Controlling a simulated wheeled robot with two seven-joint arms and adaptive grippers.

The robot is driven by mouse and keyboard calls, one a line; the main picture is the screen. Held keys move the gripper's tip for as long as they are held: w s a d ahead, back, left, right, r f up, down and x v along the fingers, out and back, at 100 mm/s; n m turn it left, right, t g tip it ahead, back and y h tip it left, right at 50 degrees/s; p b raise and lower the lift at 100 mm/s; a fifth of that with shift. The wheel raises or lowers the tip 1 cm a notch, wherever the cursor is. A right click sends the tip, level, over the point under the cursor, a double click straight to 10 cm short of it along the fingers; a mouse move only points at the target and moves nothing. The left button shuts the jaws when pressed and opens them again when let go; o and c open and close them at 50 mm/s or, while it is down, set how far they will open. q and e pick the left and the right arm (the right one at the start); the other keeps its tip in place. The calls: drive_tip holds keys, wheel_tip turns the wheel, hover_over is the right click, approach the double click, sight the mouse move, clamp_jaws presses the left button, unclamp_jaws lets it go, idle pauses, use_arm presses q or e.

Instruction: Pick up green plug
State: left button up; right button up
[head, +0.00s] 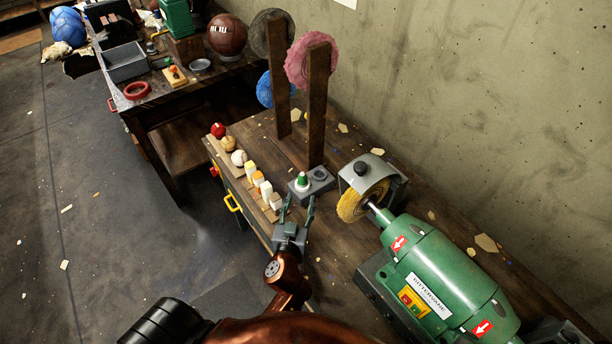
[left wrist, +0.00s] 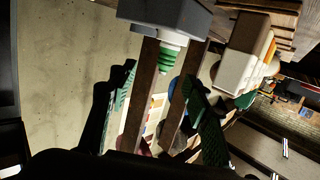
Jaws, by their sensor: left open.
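The green plug (head: 302,178) is a small green piece with a white base. It stands on a grey block (head: 318,186) on the workbench. In the left wrist view, which is tilted over, the green plug (left wrist: 170,60) hangs from the grey block (left wrist: 185,14) at the top. My left gripper (head: 298,207) is open and empty, just on the near side of the plug. Its fingertips also show in the left wrist view (left wrist: 160,82), spread either side of the plug's line, with the plug apart from them. My right gripper is not in view.
A green grinder (head: 440,275) with a yellow wheel stands close on the right. Several pale blocks and balls line a wooden strip (head: 233,173) on the left. Two upright posts (head: 318,110) with coloured discs rise behind the plug. Another table (head: 165,100) stands farther back.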

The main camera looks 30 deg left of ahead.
sight(301, 181)
use_arm(q)
drive_tip(key=x, duration=0.5)
drive_tip(key=shift+a, duration=0.45)
drive_tip(key=shift+w+a, duration=0.1)
drive_tip(key=shift+w, duration=0.15)
drive_tip(key=shift+w+a, duration=0.35)
drive_tip(key=shift+w, duration=0.15)
drive_tip(key=x, duration=0.4)
drive_tip(key=shift+a, duration=0.1)
drive_tip(key=shift+w, duration=0.1)
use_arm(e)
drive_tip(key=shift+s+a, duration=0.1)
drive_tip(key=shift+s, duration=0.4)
use_arm(q)
drive_tip(key=shift+c, duration=1)
drive_tip(key=c, duration=1)
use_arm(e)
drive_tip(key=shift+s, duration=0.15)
